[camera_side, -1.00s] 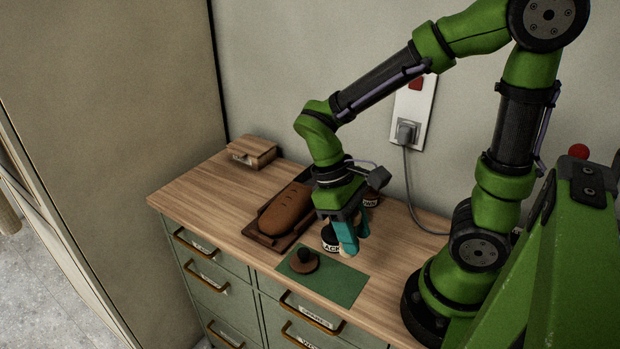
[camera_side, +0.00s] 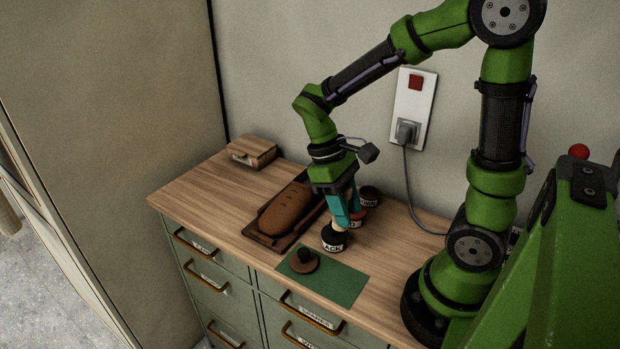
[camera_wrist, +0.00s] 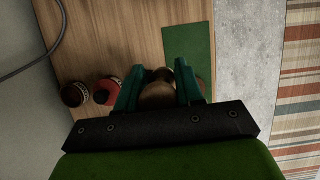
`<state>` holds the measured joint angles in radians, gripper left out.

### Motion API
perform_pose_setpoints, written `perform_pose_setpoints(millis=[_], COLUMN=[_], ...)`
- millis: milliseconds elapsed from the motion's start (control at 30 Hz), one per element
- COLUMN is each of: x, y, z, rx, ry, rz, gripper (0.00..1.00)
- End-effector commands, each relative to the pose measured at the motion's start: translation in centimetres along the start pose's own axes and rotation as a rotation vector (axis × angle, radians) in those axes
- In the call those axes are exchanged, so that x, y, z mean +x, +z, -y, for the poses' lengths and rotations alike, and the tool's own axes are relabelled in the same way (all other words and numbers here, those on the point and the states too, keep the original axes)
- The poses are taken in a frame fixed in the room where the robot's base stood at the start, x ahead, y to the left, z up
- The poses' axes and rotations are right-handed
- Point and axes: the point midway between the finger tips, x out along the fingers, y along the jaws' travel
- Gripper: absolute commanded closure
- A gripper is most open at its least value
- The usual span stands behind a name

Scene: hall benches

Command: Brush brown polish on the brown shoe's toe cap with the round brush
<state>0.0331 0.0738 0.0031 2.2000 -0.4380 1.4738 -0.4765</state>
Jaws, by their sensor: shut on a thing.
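My gripper (camera_side: 343,212) points down with its teal fingers shut on a pale wooden rounded piece that looks like the round brush (camera_wrist: 157,95). The brush's lower end is mostly hidden. It is right above or at the tin labelled black (camera_side: 333,240); I cannot tell whether it touches. The brown shoe (camera_side: 287,207) lies on a dark tray (camera_side: 257,236) left of my gripper. The brown polish tin (camera_side: 370,195) stands behind and to the right, also seen in the wrist view (camera_wrist: 73,95). A red tin (camera_wrist: 108,88) stands between those two tins.
A green mat (camera_side: 340,284) lies at the bench front, with a brown disc with a dark knob (camera_side: 304,261) on it. A small wooden box (camera_side: 252,151) sits at the back left. A cable runs from the wall socket (camera_side: 406,132).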

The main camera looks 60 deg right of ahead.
Motion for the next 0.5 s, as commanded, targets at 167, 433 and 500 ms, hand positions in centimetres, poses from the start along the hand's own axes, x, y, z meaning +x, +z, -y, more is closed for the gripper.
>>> perform_pose_setpoints(millis=[167,433,500], x=[-0.9,-0.5,-0.3], y=[-3.0,-3.3,-3.0], z=[-8.4,-18.8,-20.3], rx=[0.015,0.01,0.008], ry=[-0.005,0.005,0.007], rz=[-0.005,0.008,0.012], gripper=[0.94,0.94,0.94])
